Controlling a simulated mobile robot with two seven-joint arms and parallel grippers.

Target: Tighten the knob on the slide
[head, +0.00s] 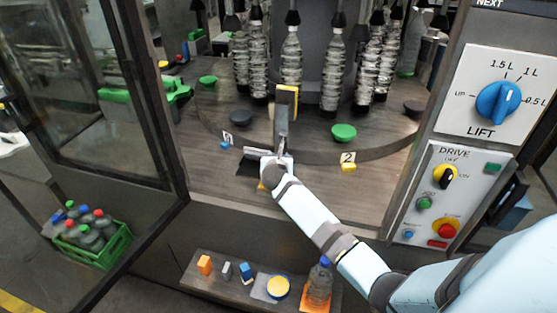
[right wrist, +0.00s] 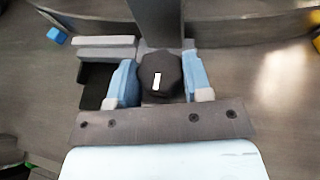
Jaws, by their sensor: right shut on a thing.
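The knob (right wrist: 160,75) is black and many-sided, with a white mark on top that points nearly straight up the right wrist view. My right gripper (right wrist: 161,82) is shut on it, with one pale blue finger at each side. The slide's dark upright (right wrist: 155,22) rises just beyond the knob. In the head view, my right gripper (head: 277,168) is at the foot of the slide (head: 282,128), which has a yellow-edged pad at its top. The gripper hides the knob there. My left gripper is not in view.
Several clear bottles (head: 291,60) hang behind the slide. Green caps (head: 343,132) and dark discs lie on the round table. A control panel (head: 440,195) is at right; a shelf (head: 225,285) with small items is below.

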